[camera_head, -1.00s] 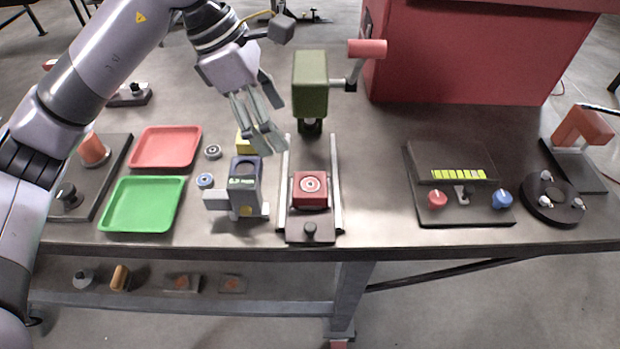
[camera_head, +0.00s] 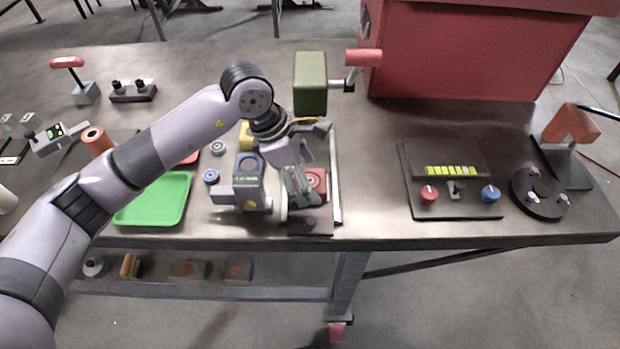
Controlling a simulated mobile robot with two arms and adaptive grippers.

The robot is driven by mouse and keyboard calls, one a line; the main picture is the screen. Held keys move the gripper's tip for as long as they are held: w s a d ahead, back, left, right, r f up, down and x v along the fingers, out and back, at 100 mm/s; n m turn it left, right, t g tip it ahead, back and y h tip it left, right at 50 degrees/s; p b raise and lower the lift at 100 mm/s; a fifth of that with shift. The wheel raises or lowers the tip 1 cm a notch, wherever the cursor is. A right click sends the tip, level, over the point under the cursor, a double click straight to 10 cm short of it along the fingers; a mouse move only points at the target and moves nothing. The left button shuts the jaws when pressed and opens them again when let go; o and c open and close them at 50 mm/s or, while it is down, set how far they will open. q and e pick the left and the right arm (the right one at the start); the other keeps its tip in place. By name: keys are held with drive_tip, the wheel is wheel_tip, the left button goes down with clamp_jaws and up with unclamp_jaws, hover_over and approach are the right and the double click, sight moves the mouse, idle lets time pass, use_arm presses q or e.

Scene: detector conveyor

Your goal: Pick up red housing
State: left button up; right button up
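The red housing (camera_head: 317,180) is a small square block with a round bearing in its top. It sits on the slide of the press fixture (camera_head: 335,205), between two metal rails. My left gripper (camera_head: 305,200) is down at the housing's left side, fingers pointing toward the front. The fingers cover the housing's left part. I cannot tell whether they touch it or how far apart they are. My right gripper is not in view.
The green press head (camera_head: 310,83) with its red handle (camera_head: 364,58) stands just behind. A grey device (camera_head: 249,180) is close on the left. A green tray (camera_head: 153,200) lies farther left. A control panel (camera_head: 453,205) stands right, with clear table between.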

use_arm(q)
drive_tip(key=shift+d+f, duration=0.1)
drive_tip(key=shift+f, duration=0.1)
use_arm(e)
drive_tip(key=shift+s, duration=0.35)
use_arm(q)
drive_tip(key=shift+c, duration=0.6)
drive_tip(key=c, duration=1.5)
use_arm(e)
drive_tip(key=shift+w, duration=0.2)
use_arm(q)
drive_tip(key=shift+o, duration=0.2)
drive_tip(key=shift+r, duration=0.1)
